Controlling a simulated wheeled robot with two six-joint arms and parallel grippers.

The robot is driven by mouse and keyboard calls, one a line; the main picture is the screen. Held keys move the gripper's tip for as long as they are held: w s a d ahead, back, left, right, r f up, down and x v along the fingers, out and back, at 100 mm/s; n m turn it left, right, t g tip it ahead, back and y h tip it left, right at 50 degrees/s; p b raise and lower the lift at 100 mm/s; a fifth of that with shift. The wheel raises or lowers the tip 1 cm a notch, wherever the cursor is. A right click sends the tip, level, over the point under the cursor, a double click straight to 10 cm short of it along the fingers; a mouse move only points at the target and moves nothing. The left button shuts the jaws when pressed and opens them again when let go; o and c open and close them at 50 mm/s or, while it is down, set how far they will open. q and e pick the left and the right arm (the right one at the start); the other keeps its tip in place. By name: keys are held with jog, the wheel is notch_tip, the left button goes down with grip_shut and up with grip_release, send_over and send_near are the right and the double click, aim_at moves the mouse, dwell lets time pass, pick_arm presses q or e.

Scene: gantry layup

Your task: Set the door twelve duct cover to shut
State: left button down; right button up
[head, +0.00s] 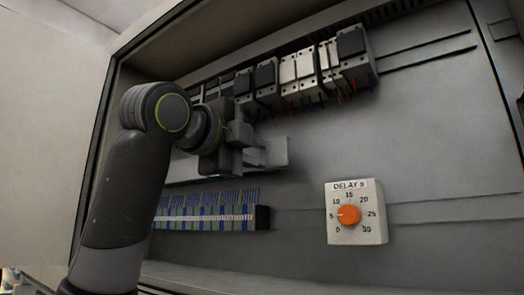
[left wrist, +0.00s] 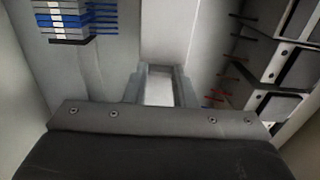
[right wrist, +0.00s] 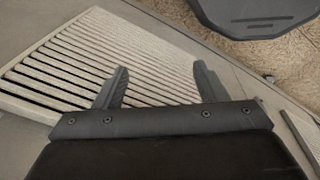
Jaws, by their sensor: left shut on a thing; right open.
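The pale grey duct cover (head: 276,152) is a long strip running across the cabinet's back panel, between the upper device row and the lower terminal row. My left gripper (head: 250,155) is at the cover near its right end and is shut on it. In the left wrist view, the pale cover (left wrist: 160,45) runs up from between the two fingers (left wrist: 160,80). My left arm hides much of the cover's left part, and I cannot tell how far it is seated. My right gripper (right wrist: 160,82) is open and empty, above a slatted grille.
Contactors and relays (head: 300,72) with wires sit above the duct. A blue and grey terminal row (head: 205,218) lies below it. A delay dial box (head: 356,212) stands at lower right. The slatted grille (right wrist: 110,55) and a carpet (right wrist: 190,30) lie under my right gripper.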

pick_arm(q)
jog(key=w+a, duration=0.1)
jog(key=a, duration=0.1)
jog(key=w+a+p, duration=0.1)
jog(key=shift+w+a, duration=0.35)
jog(key=shift+a, duration=0.05)
jog(key=c, duration=1.6)
grip_release()
jog(key=o, duration=0.4)
jog(key=shift+w+a, duration=0.1)
jog(key=shift+w, duration=0.05)
pick_arm(e)
jog(key=shift+s+d+r, duration=0.6)
jog(key=shift+s+d, duration=0.05)
jog(key=shift+d, duration=0.1)
jog(key=shift+d, duration=0.1)
pick_arm(q)
jog(key=b+v, duration=0.8)
jog(key=v, duration=0.9)
jog(key=shift+a, duration=0.2)
pick_arm(e)
notch_tip(320, 180, down, 8)
jog(key=shift+f, duration=0.25)
